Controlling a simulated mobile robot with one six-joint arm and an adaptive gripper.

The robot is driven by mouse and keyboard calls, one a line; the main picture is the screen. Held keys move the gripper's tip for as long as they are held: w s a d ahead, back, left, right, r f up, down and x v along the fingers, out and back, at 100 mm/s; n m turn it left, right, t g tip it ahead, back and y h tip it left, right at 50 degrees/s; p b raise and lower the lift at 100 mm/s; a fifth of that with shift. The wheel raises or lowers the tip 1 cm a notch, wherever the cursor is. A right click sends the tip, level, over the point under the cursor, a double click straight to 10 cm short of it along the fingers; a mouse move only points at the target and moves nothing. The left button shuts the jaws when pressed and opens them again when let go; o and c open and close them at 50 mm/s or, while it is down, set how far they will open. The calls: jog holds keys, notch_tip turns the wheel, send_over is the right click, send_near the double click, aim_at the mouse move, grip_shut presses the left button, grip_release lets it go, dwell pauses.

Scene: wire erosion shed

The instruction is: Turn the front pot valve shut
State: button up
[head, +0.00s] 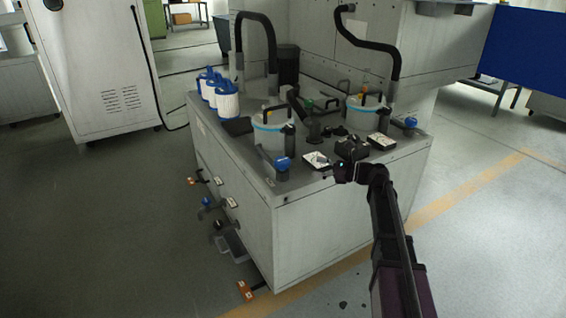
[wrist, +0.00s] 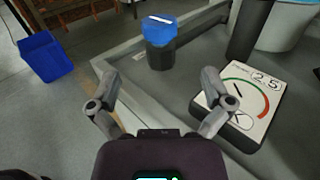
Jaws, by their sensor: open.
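The front pot valve is a blue knob (head: 282,163) on a dark stem, at the near corner of the grey cabinet top, by the front pot (head: 268,138). In the wrist view the blue knob (wrist: 160,30) stands upright ahead of my gripper, with a pale mark on its top. My gripper (wrist: 160,90) is open and empty; its two fingers are spread either side of the line to the knob, apart from it. In the head view my gripper (head: 337,171) is at the cabinet's front edge, right of the knob.
A gauge (wrist: 243,100) lies close beside my right finger. A rear pot (head: 362,112) has its own blue valve (head: 411,122). A black box (head: 351,148), black hoses (head: 385,46) and blue-capped canisters (head: 226,97) crowd the cabinet top. The floor in front is open.

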aim_at(282, 160)
jog(key=a, duration=0.3)
jog(key=w+a, duration=0.1)
jog(key=a, duration=0.3)
jog(key=w+a, duration=0.1)
jog(key=a, duration=0.3)
jog(key=shift+a, duration=0.1)
